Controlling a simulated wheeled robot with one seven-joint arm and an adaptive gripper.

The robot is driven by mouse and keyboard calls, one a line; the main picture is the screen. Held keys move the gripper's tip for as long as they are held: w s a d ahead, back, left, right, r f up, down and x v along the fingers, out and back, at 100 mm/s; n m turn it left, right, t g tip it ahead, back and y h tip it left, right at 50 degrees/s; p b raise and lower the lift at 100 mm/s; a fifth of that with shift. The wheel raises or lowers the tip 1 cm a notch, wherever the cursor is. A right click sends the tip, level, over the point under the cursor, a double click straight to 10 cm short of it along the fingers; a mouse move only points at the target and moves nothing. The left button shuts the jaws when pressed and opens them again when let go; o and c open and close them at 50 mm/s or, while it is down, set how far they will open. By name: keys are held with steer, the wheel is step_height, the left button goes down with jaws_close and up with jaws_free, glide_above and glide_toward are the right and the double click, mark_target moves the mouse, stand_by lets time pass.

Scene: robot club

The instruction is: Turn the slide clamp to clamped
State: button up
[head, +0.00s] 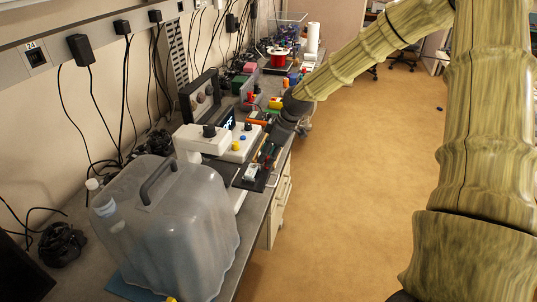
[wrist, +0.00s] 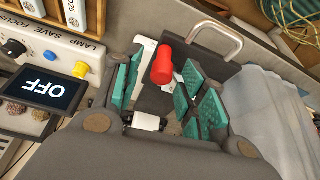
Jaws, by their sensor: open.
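A red rounded knob (wrist: 163,65), which looks like the handle of the slide clamp, stands over a dark plate (wrist: 182,97) in the wrist view. My gripper (wrist: 166,88) is open, with teal finger pads to the left and right of the knob. The knob is in the gap between them, and I cannot tell whether any pad touches it. The clamp's base is partly hidden by the fingers, so its setting is unclear. In the head view my gripper (head: 270,152) is low over the bench by the white device, and the knob cannot be made out there.
The white device (head: 238,142) has coloured buttons, and its screen (wrist: 45,88) reads OFF. A large translucent jug (head: 178,235) stands on the near bench. Coloured items crowd the bench behind my gripper. The floor (head: 355,170) to the right is clear.

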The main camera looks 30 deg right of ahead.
steer(key=v, duration=1.2)
steer(key=shift+d+f, duration=0.1)
steer(key=shift+d, duration=0.05)
stand_by(0.5)
